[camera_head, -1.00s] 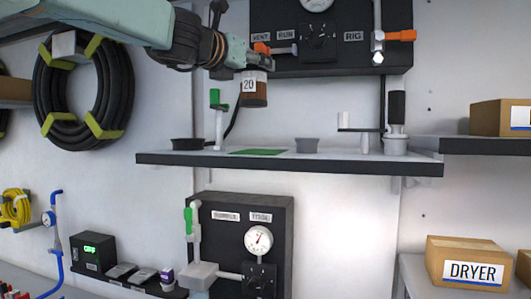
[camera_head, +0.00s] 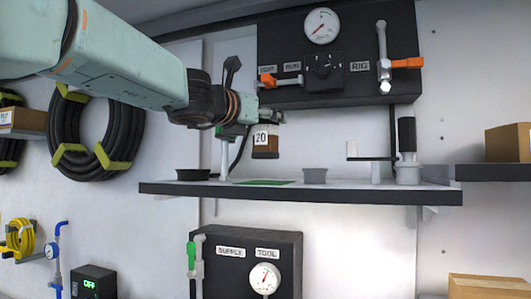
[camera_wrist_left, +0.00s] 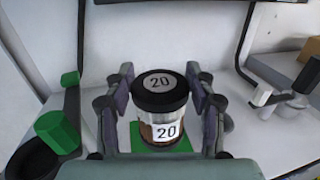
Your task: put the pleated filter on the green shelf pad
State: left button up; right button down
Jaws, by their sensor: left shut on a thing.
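The pleated filter (camera_head: 265,146) is a brown cylinder with a dark cap and a white "20" label. My left gripper (camera_head: 270,117) is shut on it near its top and holds it upright, a little above the shelf. In the left wrist view the filter (camera_wrist_left: 160,116) sits between the two fingers of my left gripper (camera_wrist_left: 160,95). The green shelf pad (camera_head: 264,182) lies flat on the shelf below the filter; it also shows around the filter's lower part in the wrist view (camera_wrist_left: 183,146). My right gripper is not in view.
The shelf (camera_head: 330,190) has a black front edge. A black cup (camera_head: 193,174) and a green-topped valve stand left of the pad, a grey cup (camera_head: 315,176) right of it. A small stand (camera_head: 376,165) and a black-handled part (camera_head: 408,150) are further right. A gauge panel (camera_head: 340,55) is behind.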

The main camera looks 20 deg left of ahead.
aim_at(266, 140)
pick_arm(q)
jog(key=shift+w+f, duration=0.4)
jog(key=shift+f, duration=0.35)
notch_tip(266, 140, down, 3)
jog(key=shift+w+r+b, duration=0.1)
jog(key=shift+b, duration=1.15)
jog(key=shift+s+d+f+b, duration=0.1)
jog(key=shift+s+f+b, duration=0.15)
jog(key=shift+s+b, duration=0.1)
jog(key=shift+w, duration=0.1)
jog(key=o, duration=1.1)
jog(key=shift+w+f, duration=0.15)
jog(key=shift+w, duration=0.15)
jog(key=shift+o, duration=0.6)
jog(key=shift+s, duration=0.35)
